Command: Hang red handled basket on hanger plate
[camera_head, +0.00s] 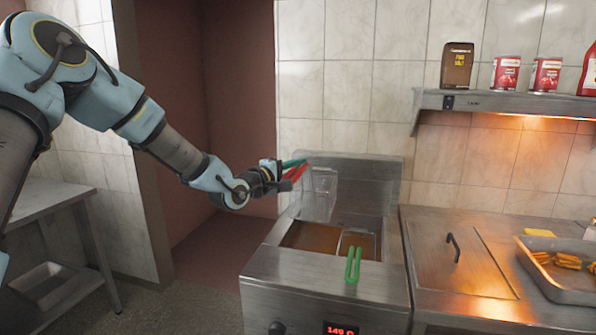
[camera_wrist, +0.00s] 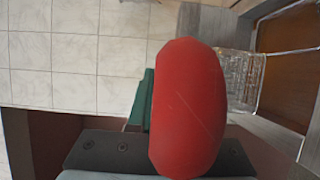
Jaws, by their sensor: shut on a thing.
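My gripper (camera_head: 287,168) is shut on the red handle (camera_head: 296,174) of a wire basket (camera_head: 319,196). The basket is up at the left part of the fryer's upright metal back plate (camera_head: 375,172), above the oil. I cannot tell whether it touches or hooks on the plate. In the wrist view the red handle (camera_wrist: 188,108) fills the middle, a green finger (camera_wrist: 143,100) shows beside it, and the basket's mesh (camera_wrist: 240,80) is partly hidden behind the handle. A second basket with a green handle (camera_head: 353,265) sits in the right side of the fryer.
The fryer (camera_head: 262,262) holds brown oil (camera_head: 308,237). To its right are a steel counter with a lidded hatch (camera_head: 455,262) and a tray of fries (camera_head: 548,288). A shelf (camera_head: 500,103) with cans and a box is on the tiled wall. A side table (camera_head: 45,205) stands at left.

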